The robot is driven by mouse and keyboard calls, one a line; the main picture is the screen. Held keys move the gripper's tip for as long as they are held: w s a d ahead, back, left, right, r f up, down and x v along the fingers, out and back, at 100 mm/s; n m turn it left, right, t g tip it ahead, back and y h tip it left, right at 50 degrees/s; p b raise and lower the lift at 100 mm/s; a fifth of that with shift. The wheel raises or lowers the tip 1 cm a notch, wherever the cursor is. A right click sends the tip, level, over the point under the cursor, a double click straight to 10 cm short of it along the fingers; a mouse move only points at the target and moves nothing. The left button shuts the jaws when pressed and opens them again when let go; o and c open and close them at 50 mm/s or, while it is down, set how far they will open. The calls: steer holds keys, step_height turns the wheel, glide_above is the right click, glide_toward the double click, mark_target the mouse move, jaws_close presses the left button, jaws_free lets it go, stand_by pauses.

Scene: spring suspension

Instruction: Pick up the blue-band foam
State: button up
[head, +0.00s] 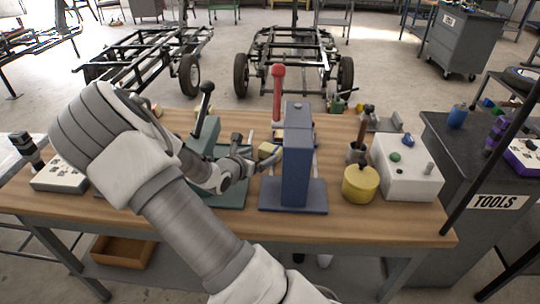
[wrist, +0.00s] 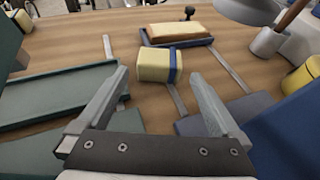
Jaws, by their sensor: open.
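The blue-band foam is a pale yellow block with a blue band near its right end. It lies on the wooden table in the wrist view (wrist: 155,65). In the head view the yellow foam (head: 267,151) shows small between the green and blue machines, partly hidden. My gripper (wrist: 160,85) is open and empty, its two fingers spread on the near side of the foam, with the foam beyond and between the fingertips in the picture. In the head view my gripper (head: 262,160) reaches in from the left behind the blue press.
A blue press with a red lever (head: 296,160) stands close on the right. A green machine with a black lever (head: 205,135) stands on the left. A tray with a tan block (wrist: 185,32) lies beyond the foam. A yellow canister (head: 360,184) sits farther right.

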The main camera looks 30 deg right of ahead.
mark_target(267, 151)
steer(key=x, duration=0.3)
steer(key=shift+w+d+f, duration=0.2)
steer(key=shift+d+f, duration=0.05)
steer(key=shift+d, duration=0.05)
steer(key=shift+b+x, duration=0.8)
steer(key=shift+x, duration=1.9)
steer(key=shift+a+f, duration=0.1)
steer(key=shift+f, duration=0.05)
steer(key=shift+c, duration=0.2)
steer(key=c, duration=1)
steer(key=shift+c, duration=0.2)
